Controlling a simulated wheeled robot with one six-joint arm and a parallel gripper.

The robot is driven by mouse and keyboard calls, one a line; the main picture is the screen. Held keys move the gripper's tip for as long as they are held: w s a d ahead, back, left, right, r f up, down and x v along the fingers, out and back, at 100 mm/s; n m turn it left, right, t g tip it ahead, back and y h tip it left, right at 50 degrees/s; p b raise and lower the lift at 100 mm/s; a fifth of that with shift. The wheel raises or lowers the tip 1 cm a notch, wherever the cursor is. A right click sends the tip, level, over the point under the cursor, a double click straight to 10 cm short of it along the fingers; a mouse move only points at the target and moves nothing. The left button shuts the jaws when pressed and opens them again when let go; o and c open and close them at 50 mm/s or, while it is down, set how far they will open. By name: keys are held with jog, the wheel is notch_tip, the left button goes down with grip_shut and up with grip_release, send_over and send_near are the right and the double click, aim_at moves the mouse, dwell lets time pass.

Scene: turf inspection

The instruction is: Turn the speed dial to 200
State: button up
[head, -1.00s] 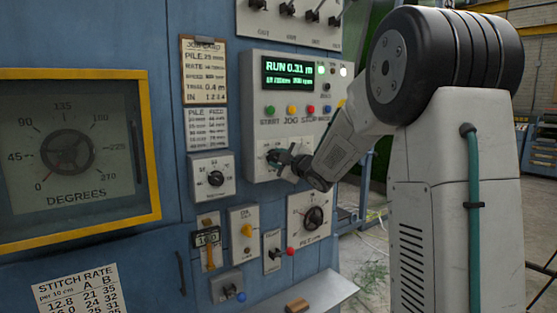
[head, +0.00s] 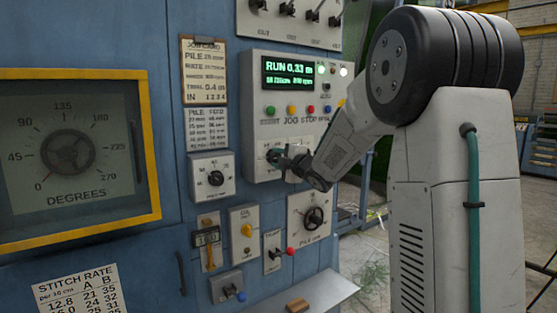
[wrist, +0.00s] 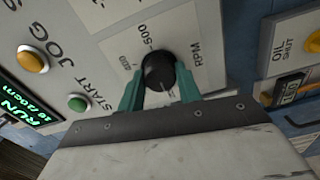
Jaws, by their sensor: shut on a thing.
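The speed dial (wrist: 158,70) is a round black knob on a light plate marked RPM, with a 500 mark beside it in the wrist view. My gripper (wrist: 160,82) has its two green fingers on either side of the knob, shut on it. In the head view, my gripper (head: 284,158) reaches the dial plate (head: 262,170) under the button row, and mostly hides the knob. The knob's exact pointer setting is hard to read. The green display (head: 287,73) reads RUN 0.33 m; its smaller rpm line is blurred.
Start (head: 270,110), jog and stop buttons sit just above the dial. Another black knob (head: 215,178) is to the left and a pile knob (head: 314,217) below. A red-tipped lever (head: 290,251) and a shelf (head: 325,292) are lower down.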

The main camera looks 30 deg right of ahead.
jog(key=o, duration=1)
jog(key=s, duration=0.7)
jog(key=shift+s, duration=0.4)
